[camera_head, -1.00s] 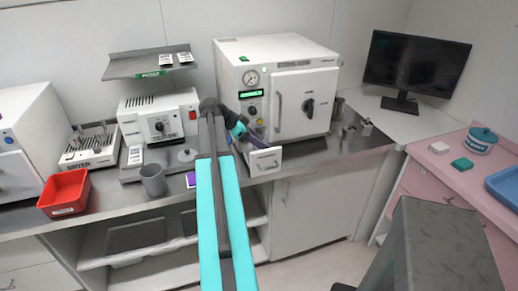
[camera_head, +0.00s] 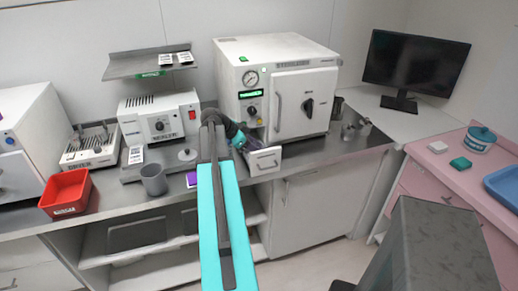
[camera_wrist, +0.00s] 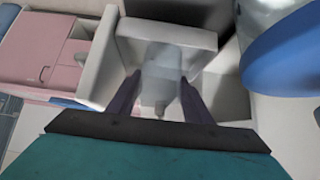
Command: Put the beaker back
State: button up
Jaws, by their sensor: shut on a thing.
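My gripper (camera_wrist: 160,82) is shut on a translucent grey vessel (camera_wrist: 161,66) that looks like the beaker; its dark fingers flank it in the wrist view. The vessel appears inside or just over an open white drawer (camera_wrist: 165,32), close to its panel; whether it touches the drawer floor I cannot tell. In the head view my gripper (camera_head: 247,145) is low at this drawer (camera_head: 265,161), at the lower left of the white sterilizer (camera_head: 290,80). My arm hides much of it there, and the vessel cannot be made out.
A grey cup (camera_head: 153,180) stands on the metal counter, left of my arm. Small metal items (camera_head: 355,130) lie right of the sterilizer. A pink cabinet (camera_head: 440,175) stands at the right.

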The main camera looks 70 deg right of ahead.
jog(key=shift+f, duration=0.15)
jog(key=o, duration=1.1)
jog(key=shift+r, duration=0.2)
jog(key=b+v, duration=0.2)
jog(key=v, duration=1)
jog(key=shift+b, duration=0.4)
jog(key=shift+r, duration=0.1)
